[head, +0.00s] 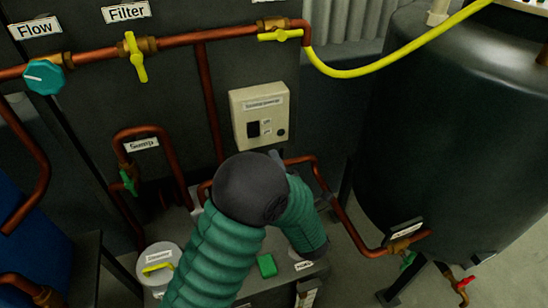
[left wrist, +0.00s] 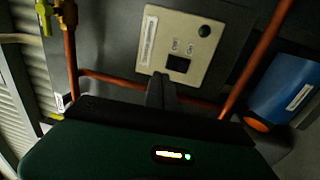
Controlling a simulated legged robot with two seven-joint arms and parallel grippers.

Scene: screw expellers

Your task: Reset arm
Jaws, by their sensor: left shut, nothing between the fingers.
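My left arm, in a green ribbed sleeve, rises from the bottom of the head view and bends at a dark joint in front of the panel. Its gripper (left wrist: 160,92) shows in the left wrist view as a dark narrow pair of fingers, shut and empty. It points toward the beige control box (left wrist: 180,45), which looks turned over in that view, and appears apart from it. In the head view the control box (head: 261,115) hangs on the dark panel just above my arm. The arm largely hides the gripper there. My right gripper is not in view.
Copper pipes (head: 208,100) run close around my arm. A yellow filter valve (head: 135,57) and a teal flow knob (head: 44,77) sit at upper left. A dark tank (head: 455,130) stands at right with a yellow hose (head: 400,52) above. A green button (head: 267,265) lies below the arm.

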